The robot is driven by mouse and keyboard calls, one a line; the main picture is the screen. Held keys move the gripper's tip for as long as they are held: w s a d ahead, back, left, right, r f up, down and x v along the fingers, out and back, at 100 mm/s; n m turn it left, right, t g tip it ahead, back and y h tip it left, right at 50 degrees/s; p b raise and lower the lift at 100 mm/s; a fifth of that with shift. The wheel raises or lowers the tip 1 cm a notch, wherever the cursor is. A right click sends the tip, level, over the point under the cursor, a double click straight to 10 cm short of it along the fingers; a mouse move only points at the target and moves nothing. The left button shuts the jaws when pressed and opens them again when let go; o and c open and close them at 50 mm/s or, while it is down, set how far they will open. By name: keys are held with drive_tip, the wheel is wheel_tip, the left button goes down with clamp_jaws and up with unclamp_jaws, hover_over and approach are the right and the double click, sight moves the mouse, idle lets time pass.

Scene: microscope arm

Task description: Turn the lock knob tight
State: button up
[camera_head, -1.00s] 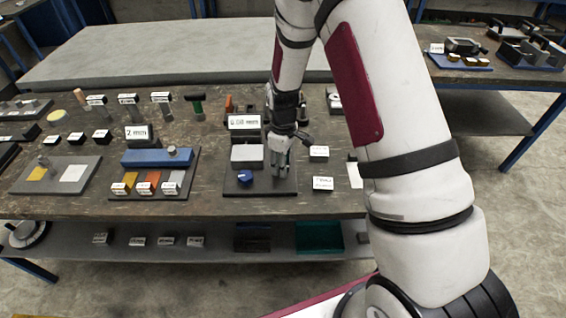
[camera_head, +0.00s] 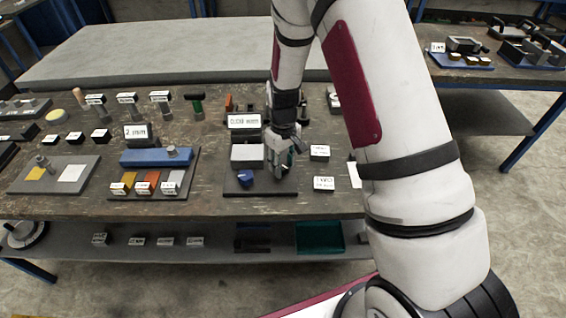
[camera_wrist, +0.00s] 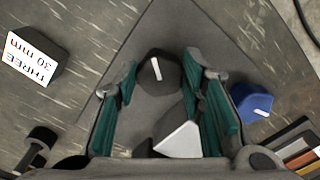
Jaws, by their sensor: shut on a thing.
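A dark knob (camera_wrist: 158,72) with a white mark line stands on the dark plate (camera_wrist: 195,30). My gripper (camera_wrist: 160,75) is shut on it, with a teal-padded finger on either side.
A pale block (camera_head: 247,153) and an upright label (camera_head: 245,121) stand behind the blue knob. A blue fixture (camera_head: 150,157) with coloured blocks stands to the left.

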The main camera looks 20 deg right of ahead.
sight(282, 166)
drive_tip(key=m, duration=0.5)
drive_tip(key=shift+a+m, duration=0.1)
drive_tip(key=shift+m, duration=0.2)
drive_tip(key=m, duration=0.4)
drive_tip(key=shift+m, duration=0.3)
drive_tip(key=shift+a, duration=0.1)
drive_tip(key=o, duration=1.1)
drive_tip(key=shift+o, duration=0.2)
wheel_tip(282, 166, up, 12)
